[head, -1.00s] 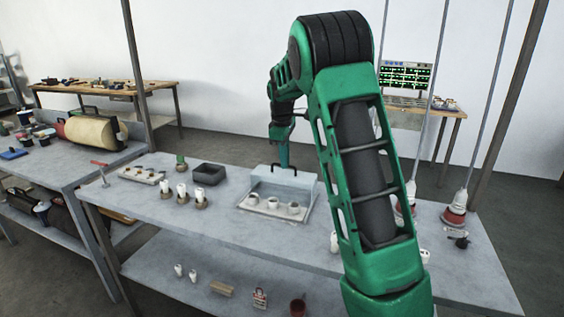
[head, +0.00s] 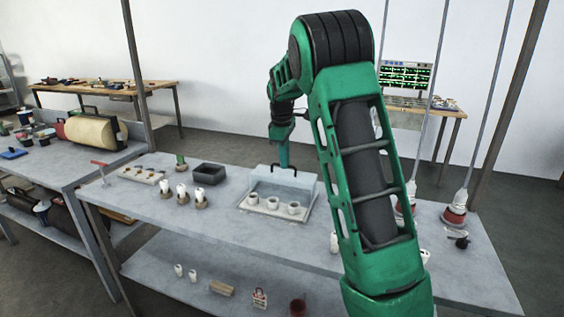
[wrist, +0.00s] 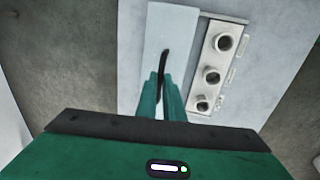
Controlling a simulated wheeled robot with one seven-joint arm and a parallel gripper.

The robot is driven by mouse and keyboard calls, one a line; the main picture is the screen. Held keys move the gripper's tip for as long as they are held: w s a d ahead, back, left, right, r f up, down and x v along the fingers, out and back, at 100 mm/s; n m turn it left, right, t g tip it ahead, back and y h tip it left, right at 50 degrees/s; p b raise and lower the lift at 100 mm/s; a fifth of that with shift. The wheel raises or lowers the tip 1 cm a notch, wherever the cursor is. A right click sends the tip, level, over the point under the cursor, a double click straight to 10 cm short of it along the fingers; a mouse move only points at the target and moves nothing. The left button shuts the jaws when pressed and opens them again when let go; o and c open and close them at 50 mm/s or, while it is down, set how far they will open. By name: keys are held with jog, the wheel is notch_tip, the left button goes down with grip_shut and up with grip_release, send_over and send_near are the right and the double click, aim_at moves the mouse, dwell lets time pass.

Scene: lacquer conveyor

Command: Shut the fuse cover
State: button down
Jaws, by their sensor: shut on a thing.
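The fuse cover (head: 285,176) is a pale, translucent flap that stands raised along the back of the white fuse base (head: 304,218) in the head view. Three round white fuse holders sit on the base in front of it. The cover also shows in the wrist view (wrist: 172,32), beside the base (wrist: 240,38). My gripper (head: 284,164) is at the cover's upper edge. In the wrist view my gripper's green fingers (wrist: 162,85) are closed on the cover's dark handle (wrist: 165,62). The fingers hide part of the handle.
A dark open box (head: 209,173) and several white fuses in brown stands (head: 182,191) are left of the base. A white strip with holders (head: 141,175) lies farther left. Red-based fittings (head: 455,215) stand at the right. The bench front (head: 225,225) is clear.

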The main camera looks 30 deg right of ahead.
jog(key=s+a, duration=0.6)
jog(key=a, duration=0.2)
jog(key=shift+s+a, duration=0.2)
jog(key=shift+a, duration=0.05)
jog(key=c, duration=1.9)
grip_release()
notch_tip(320, 180, up, 10)
jog(key=s+a, duration=0.1)
jog(key=shift+a+r, duration=0.25)
jog(key=shift+a, duration=0.05)
jog(key=shift+s, duration=0.2)
